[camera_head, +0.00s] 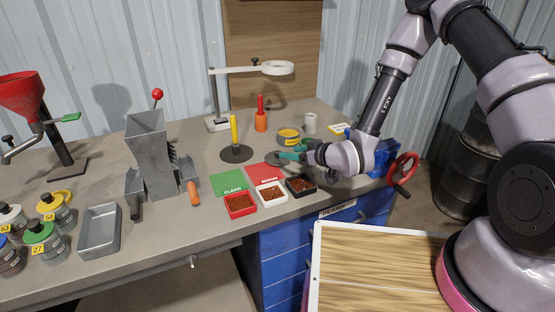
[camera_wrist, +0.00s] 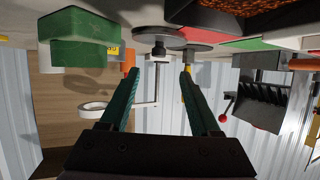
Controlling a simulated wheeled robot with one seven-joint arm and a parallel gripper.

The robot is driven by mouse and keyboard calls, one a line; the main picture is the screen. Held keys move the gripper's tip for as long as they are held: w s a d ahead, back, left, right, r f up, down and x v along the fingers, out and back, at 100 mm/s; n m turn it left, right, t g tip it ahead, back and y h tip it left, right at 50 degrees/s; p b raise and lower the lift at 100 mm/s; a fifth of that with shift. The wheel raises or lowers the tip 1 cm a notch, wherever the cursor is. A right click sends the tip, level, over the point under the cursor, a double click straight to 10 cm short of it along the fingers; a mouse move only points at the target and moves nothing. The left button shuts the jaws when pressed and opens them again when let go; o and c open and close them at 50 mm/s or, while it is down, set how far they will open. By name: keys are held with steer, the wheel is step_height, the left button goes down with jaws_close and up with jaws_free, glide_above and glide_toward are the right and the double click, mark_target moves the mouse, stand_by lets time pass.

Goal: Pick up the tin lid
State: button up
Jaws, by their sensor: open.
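The tin lid (camera_head: 275,159) is a dark grey disc lying flat on the bench, just left of my fingertips in the head view. In the wrist view, which is upside down, the lid (camera_wrist: 152,31) shows ahead between the finger lines, with a small knob on it. My gripper (camera_head: 291,150) comes in from the right, low over the bench, with green fingers. In the wrist view my gripper (camera_wrist: 158,72) is open with nothing between the fingers. The gap to the lid is hard to judge.
A yellow rod on a dark round base (camera_head: 236,154) stands left of the lid. A yellow-labelled tin (camera_head: 288,136), an orange tool (camera_head: 261,118) and a white cup (camera_head: 310,123) stand behind. Scrap trays (camera_head: 270,194) and a red mat (camera_head: 262,172) lie in front.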

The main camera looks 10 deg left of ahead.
mark_target(278, 152)
steer(key=shift+f+x, duration=0.15)
steer(key=shift+x, duration=1.4)
steer(key=shift+f+x, duration=0.1)
steer(key=shift+x, duration=1.45)
steer(key=shift+d, duration=0.15)
jaws_close()
